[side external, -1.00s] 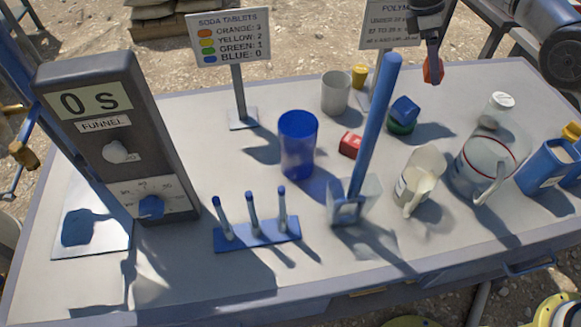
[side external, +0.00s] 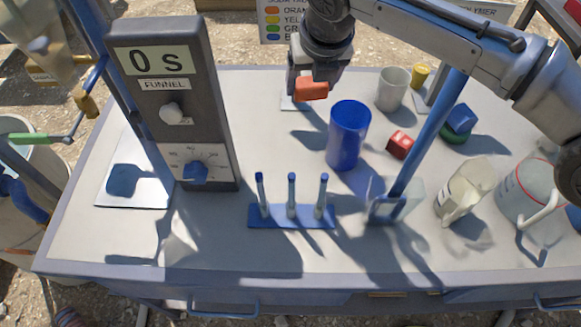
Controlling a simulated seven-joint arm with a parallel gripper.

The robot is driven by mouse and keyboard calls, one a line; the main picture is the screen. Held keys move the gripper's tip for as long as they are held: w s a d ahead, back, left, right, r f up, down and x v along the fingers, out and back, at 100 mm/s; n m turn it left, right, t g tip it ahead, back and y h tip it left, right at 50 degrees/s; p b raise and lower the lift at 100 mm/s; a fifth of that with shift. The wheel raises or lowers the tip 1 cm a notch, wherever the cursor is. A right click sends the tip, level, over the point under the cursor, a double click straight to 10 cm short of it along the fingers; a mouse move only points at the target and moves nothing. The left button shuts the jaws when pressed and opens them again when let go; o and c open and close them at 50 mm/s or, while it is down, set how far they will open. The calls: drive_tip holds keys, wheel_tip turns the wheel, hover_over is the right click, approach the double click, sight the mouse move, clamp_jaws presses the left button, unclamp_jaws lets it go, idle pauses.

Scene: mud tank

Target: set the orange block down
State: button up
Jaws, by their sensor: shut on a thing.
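The orange block (side external: 311,90) is in my gripper (side external: 312,84), in the upper middle of the side external view. My gripper is shut on it and points down. The block is held up in front of the soda tablets sign (side external: 286,20), above and a little left of the blue cup (side external: 348,136). The metal foot of the sign is partly hidden behind my gripper and the block. The exact height of the block over the table (side external: 262,178) is hard to tell.
A blue peg rack (side external: 292,217) stands in front of the cup. A timer box (side external: 172,105) stands left. A red block (side external: 400,145), a blue block (side external: 461,119) on a green piece (side external: 452,137), a grey cup (side external: 392,90), and jugs (side external: 463,190) are right. Bare table lies left of the cup.

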drive_tip(key=s+a+n, duration=0.2)
drive_tip(key=a, duration=0.2)
hover_over(289, 167)
drive_tip(key=s, duration=0.1)
drive_tip(key=shift+y, duration=0.4)
drive_tip(key=f, duration=1.6)
drive_tip(key=shift+s+d, duration=0.15)
drive_tip(key=shift+d, duration=0.15)
drive_tip(key=shift+f, duration=2.35)
drive_tip(key=shift+f, duration=0.15)
drive_tip(key=o, duration=1.5)
drive_tip(key=shift+c, duration=0.2)
drive_tip(key=v, duration=1.2)
drive_tip(key=shift+r, duration=0.2)
